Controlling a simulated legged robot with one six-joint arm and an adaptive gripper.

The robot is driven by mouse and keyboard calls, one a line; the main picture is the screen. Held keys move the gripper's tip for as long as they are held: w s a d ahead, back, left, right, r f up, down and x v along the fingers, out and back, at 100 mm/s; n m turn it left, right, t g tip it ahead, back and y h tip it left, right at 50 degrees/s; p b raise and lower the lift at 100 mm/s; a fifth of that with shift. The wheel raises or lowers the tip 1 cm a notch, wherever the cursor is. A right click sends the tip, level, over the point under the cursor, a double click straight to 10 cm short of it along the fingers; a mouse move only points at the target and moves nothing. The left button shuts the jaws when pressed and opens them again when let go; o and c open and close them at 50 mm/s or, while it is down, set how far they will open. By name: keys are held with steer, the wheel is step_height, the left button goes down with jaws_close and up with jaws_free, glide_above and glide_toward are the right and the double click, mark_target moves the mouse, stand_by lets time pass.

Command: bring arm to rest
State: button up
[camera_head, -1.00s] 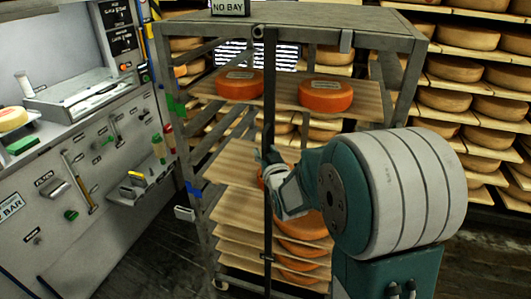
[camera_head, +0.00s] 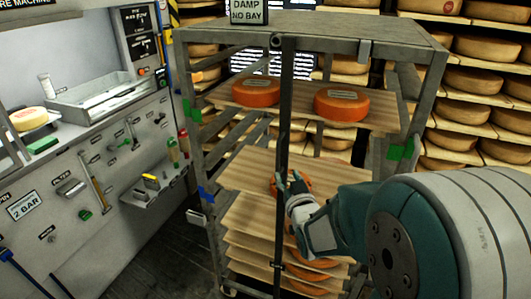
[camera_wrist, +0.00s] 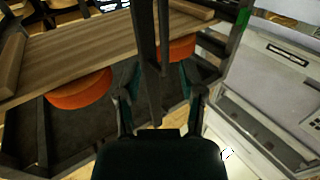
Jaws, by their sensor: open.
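My gripper (camera_head: 291,187) is at the front of a grey metal rack (camera_head: 300,36), next to the rack's thin dark upright bar (camera_head: 281,130). In the wrist view my gripper (camera_wrist: 160,85) is open, with a dark upright bar (camera_wrist: 147,60) showing between its fingers. I cannot tell whether the fingers touch the bar. My teal and white arm reaches in from the lower right in the head view. An orange cheese wheel (camera_head: 305,189) on a middle board is partly hidden behind my gripper. I see nothing held.
Two orange wheels, one left (camera_head: 256,92) and one right (camera_head: 341,105), sit on the rack's upper board (camera_head: 297,97). Several boards with wheels are stacked lower. A grey machine panel (camera_head: 90,160) stands left. Shelves of cheese (camera_head: 480,85) fill the back right. Dark floor (camera_head: 165,255) shows between panel and rack.

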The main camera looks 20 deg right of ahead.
steer(key=s+a+g, duration=0.1)
steer(key=s+g, duration=0.3)
steer(key=s, duration=0.4)
steer(key=s+a+r+g, duration=0.1)
steer(key=s+g, duration=0.3)
steer(key=s, duration=0.4)
steer(key=s+a+g, duration=0.3)
steer(key=s+g, duration=0.1)
steer(key=s, duration=0.5)
steer(key=shift+a+r+y, duration=0.25)
steer(key=shift+r+y, duration=0.05)
steer(key=shift+r, duration=0.1)
stand_by(0.5)
